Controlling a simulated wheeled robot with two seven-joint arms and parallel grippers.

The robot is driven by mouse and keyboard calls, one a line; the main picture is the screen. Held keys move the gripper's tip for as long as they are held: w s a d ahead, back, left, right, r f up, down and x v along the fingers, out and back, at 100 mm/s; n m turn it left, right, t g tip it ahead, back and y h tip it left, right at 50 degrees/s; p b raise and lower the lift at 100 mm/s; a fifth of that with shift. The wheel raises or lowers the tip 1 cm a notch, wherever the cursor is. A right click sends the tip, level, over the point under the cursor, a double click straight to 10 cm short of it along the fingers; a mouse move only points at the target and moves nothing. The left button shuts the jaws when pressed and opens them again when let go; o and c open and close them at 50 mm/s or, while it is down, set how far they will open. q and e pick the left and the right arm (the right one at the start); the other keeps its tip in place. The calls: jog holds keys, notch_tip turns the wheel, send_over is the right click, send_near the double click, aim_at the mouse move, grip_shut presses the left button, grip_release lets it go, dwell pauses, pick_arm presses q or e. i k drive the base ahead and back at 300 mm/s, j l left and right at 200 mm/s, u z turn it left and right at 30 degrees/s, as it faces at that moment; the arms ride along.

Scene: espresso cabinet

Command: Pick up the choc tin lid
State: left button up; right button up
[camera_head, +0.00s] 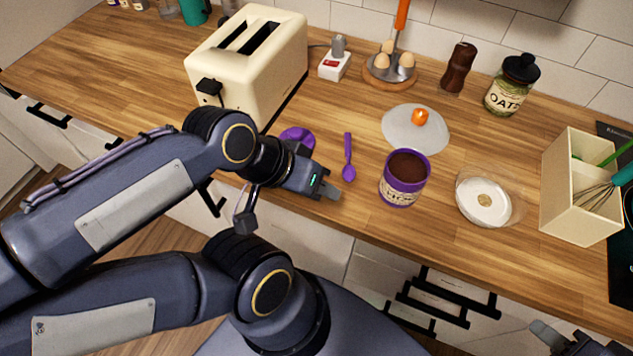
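The purple choc tin lid (297,134) lies on the wooden counter in front of the toaster, partly hidden behind my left wrist. The choc tin (404,190) stands upright to the right, purple with a cream label, its top uncovered and brown powder showing inside. My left gripper (332,192) is over the counter's front edge, between the lid and the tin. Its fingertips point right, and I cannot tell their opening. My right gripper (572,343) is only partly in view at the bottom right, below the counter edge, away from the lid.
A purple spoon (348,160) lies just right of the lid. The cream toaster (247,62) stands behind it. A white plate with an orange-knobbed cover (403,133), a clear-rimmed dish (482,213) and a utensil box (575,200) are farther right. An egg holder (388,75) stands at the back.

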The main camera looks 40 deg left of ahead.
aim_at(306, 136)
jog(key=k+j+u, duration=0.15)
jog(key=j+u, duration=0.15)
jog(key=u, duration=0.2)
jog(key=j+u, duration=0.45)
jog(key=k+l, duration=0.05)
jog(key=l, duration=0.05)
